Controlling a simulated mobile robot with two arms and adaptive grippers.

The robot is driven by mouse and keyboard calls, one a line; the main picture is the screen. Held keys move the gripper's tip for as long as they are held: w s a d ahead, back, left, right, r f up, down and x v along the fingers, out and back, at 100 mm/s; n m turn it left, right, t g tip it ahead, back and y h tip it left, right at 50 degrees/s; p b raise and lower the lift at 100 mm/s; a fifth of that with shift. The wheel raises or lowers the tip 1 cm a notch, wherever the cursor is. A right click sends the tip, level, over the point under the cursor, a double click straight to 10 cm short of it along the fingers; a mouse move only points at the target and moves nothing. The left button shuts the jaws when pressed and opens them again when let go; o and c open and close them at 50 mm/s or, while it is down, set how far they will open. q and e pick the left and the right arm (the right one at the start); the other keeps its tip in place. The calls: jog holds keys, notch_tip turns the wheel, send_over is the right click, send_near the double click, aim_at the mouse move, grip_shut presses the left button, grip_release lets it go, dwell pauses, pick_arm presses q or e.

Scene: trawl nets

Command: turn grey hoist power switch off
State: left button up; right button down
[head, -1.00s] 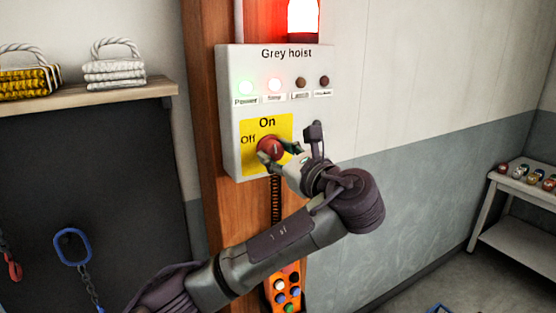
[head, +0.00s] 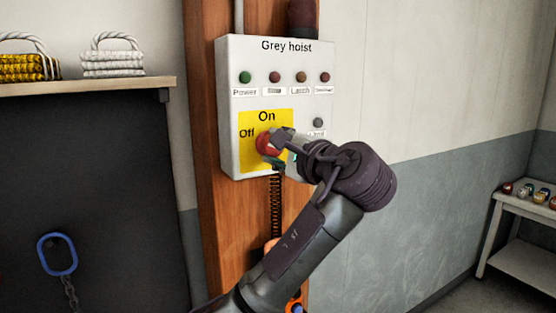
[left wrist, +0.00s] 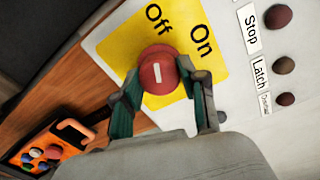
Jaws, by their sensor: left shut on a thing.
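The grey hoist control box (head: 232,110) is mounted on a wooden post, with a yellow plate (head: 284,120) marked On and Off. The red rotary power switch (head: 267,143) sits on that plate; it also shows in the left wrist view (left wrist: 156,70), where its white mark points toward the Off label side. My left gripper (head: 275,148) is shut on the red switch, with a finger on each side of it in the left wrist view (left wrist: 160,92). The Power lamp (head: 245,77) and the other lamps are unlit. My right gripper is not in view.
An orange pendant control (left wrist: 50,144) with several buttons hangs below the box on a coiled cord (head: 276,205). A white rack (head: 521,202) stands at right.

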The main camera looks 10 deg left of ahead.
pick_arm(q)
jog(key=n+b, duration=0.2)
jog(key=n, duration=0.2)
jog(key=shift+n+b, duration=0.3)
jog(key=shift+r, duration=0.1)
dwell(0.5)
jog(key=o, duration=1.1)
jog(key=shift+a, duration=0.1)
jog(key=shift+o, duration=0.2)
